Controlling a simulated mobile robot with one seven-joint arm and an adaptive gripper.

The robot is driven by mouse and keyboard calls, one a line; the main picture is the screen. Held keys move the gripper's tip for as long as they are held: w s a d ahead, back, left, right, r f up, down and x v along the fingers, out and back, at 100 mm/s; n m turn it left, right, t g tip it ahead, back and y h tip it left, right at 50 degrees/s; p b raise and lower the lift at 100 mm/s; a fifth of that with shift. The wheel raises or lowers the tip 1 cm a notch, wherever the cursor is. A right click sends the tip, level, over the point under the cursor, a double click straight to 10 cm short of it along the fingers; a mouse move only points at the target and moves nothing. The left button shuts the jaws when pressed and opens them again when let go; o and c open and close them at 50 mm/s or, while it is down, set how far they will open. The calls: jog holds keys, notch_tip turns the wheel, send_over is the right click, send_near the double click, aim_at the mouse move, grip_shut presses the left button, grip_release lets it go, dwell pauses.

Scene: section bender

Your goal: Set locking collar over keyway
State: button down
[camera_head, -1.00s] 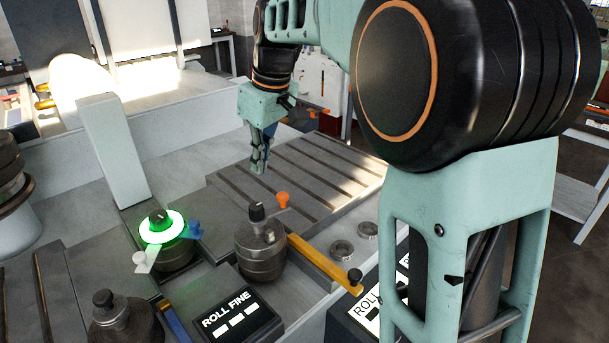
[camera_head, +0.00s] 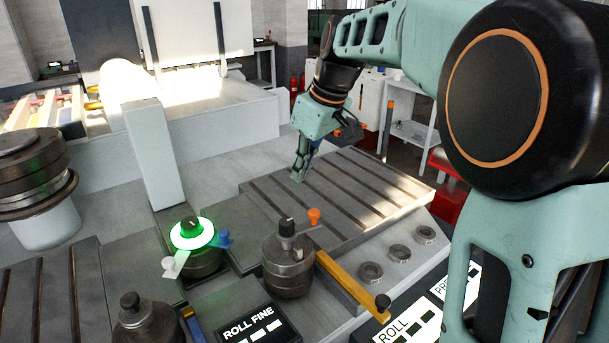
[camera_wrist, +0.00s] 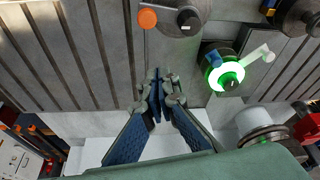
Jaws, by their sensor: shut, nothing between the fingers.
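In the head view, a green-glowing ring (camera_head: 192,233) surrounds a black knob on a round dark metal base, with a white lever (camera_head: 174,266) and a blue lever (camera_head: 224,238) at its sides. It also shows in the wrist view (camera_wrist: 225,75), right of my fingers. Which part is the locking collar, and where the keyway lies, I cannot tell for certain. My gripper (camera_head: 298,176) is shut and empty above the slotted plate, behind and right of the glowing ring. In the wrist view my fingertips (camera_wrist: 156,78) meet, clear of the controls.
A dark metal cylinder (camera_head: 289,270) with a black knob and an orange-tipped lever (camera_head: 314,216) stands right of the glowing ring. A yellow bar (camera_head: 345,282) lies beside it. Several small metal rings (camera_head: 399,254) sit along the right edge. A pale upright post (camera_head: 153,155) rises behind the ring.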

notch_tip(320, 180, down, 7)
jog(key=d, duration=0.1)
jog(key=shift+s+f, duration=0.15)
jog(key=shift+s, duration=0.3)
